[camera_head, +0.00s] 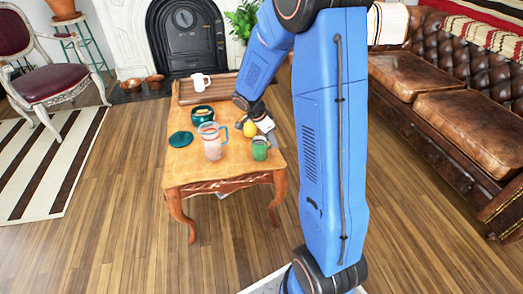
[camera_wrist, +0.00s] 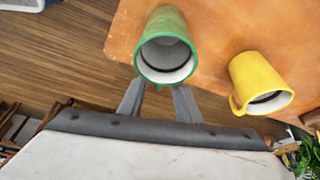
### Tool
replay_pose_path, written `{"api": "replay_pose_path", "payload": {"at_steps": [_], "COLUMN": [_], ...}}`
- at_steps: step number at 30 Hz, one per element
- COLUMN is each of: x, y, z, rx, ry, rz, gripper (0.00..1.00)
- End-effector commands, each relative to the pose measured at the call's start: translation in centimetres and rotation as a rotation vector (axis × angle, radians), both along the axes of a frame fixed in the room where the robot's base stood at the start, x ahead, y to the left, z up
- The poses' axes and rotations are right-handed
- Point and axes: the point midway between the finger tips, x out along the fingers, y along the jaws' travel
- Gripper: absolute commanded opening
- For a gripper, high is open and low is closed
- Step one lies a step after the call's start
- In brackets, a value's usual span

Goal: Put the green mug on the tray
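The green mug (camera_head: 260,149) stands near the front right corner of the wooden table. In the wrist view the green mug (camera_wrist: 166,48) shows its white inside and its handle faces my gripper. My gripper (camera_wrist: 159,87) is open, with its two fingers apart beside the mug and the handle near the gap between their tips. I cannot tell whether they touch it. In the head view my gripper is small and partly hidden by my arm. The brown wooden tray (camera_head: 224,87) lies at the far end of the table with a white mug (camera_head: 200,82) on it.
A yellow mug (camera_head: 250,129) stands close behind the green mug; it also shows in the wrist view (camera_wrist: 262,84). A clear pitcher (camera_head: 212,145), a teal pot (camera_head: 202,117) and a teal lid (camera_head: 180,139) are to the left. A leather sofa (camera_head: 455,95) is at right.

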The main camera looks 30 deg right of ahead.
Motion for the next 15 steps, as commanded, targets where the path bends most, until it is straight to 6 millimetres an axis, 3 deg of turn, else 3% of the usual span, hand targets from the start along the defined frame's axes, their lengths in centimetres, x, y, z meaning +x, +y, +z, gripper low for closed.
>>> {"api": "replay_pose_path", "payload": {"at_steps": [7,15], "x": [-0.1,-0.1], "y": [-1.7,-1.8], "z": [-2.9,-3.4], "rx": [0.000,0.000], "ry": [0.002,0.000], "rz": [-0.001,0.000], "gripper": [0.31,0.31]}}
